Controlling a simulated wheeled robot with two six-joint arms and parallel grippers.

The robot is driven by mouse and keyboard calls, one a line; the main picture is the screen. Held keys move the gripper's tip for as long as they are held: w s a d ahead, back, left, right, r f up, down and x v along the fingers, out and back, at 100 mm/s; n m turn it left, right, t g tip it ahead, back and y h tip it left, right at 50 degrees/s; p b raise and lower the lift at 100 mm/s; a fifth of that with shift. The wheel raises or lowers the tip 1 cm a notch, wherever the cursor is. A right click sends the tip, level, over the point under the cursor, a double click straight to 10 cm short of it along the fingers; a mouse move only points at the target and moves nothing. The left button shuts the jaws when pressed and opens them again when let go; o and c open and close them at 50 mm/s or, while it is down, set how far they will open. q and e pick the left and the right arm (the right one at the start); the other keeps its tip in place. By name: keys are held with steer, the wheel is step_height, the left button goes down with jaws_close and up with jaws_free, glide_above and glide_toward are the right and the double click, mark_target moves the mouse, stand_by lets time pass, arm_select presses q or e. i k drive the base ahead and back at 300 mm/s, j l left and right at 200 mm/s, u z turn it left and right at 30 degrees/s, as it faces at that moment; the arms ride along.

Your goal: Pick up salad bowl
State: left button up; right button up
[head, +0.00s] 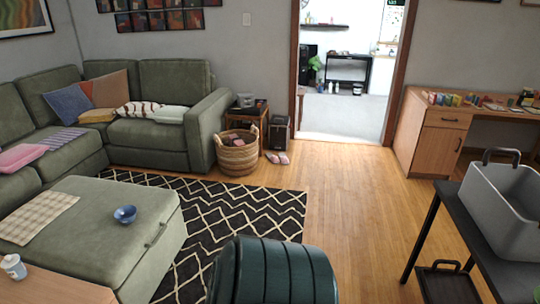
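Neither of my grippers is in view.
A patterned black rug (225,213) lies right of the ottoman. A dark green ribbed object (272,272) stands in front at the bottom centre. A dark table (436,216) with a grey bin (497,210) is at right. Wooden floor (350,215) is clear toward the doorway.

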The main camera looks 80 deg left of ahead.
mark_target(126, 214)
steer(key=u, duration=3.95)
steer(key=i+l+u, duration=0.15)
steer(key=u, duration=0.25)
steer(key=i+l+u, duration=0.1)
steer(key=u, duration=0.35)
steer(key=i+l+u, duration=0.15)
steer(key=l, duration=0.45)
steer(key=i+l+u, duration=0.2)
steer(key=l, duration=0.4)
steer(key=i+l+u, duration=0.15)
steer(key=l, duration=0.5)
steer(key=l+u, duration=0.2)
steer(key=l, duration=0.45)
